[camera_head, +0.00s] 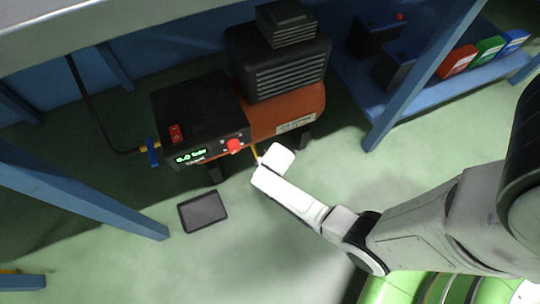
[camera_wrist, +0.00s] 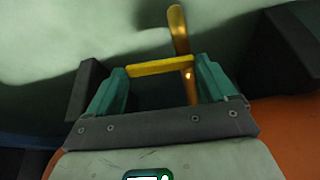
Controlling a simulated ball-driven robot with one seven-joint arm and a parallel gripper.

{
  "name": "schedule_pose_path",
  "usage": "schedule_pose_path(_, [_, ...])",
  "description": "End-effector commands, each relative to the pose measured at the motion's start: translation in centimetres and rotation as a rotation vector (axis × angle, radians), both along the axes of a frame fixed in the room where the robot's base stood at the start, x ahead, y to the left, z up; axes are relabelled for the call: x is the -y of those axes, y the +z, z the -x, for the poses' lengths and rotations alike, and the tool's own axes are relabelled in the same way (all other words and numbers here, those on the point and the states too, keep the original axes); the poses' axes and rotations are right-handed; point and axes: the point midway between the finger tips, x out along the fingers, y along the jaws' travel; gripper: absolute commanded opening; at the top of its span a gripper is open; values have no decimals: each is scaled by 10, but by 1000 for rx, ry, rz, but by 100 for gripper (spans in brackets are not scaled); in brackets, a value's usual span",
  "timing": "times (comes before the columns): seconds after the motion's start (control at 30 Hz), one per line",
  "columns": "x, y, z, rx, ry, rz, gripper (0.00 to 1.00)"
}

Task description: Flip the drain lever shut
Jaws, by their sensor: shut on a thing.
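The drain lever appears as a yellow bar (camera_wrist: 158,68) in the wrist view. It spans the gap between the two teal fingertips of my gripper (camera_wrist: 160,78), which is shut on it. A brass-coloured piece (camera_wrist: 180,30) stands up behind the bar, near the right fingertip. In the head view, my white gripper (camera_head: 272,172) is low beside the orange compressor tank (camera_head: 285,108). A thin sliver of yellow (camera_head: 255,153) shows at the gripper's left edge; the rest of the lever is hidden there.
The compressor's control box (camera_head: 200,125) has a red knob, a red switch and a display reading 0.0 bar. A dark flat pad (camera_head: 202,211) lies on the green floor. Blue bench legs (camera_head: 90,202) stand on both sides. Open floor lies in front.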

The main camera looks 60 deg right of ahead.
Motion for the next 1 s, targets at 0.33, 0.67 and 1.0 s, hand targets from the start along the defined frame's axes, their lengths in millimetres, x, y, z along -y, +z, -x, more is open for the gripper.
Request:
schedule_pose_path(0.33, [0,1,0,-1,12,0,30])
schedule_pose_path(0.67, [0,0,0,-1,130,-1,30])
schedule_pose_path(1.0, [0,-1,0,-2,133,-1,92])
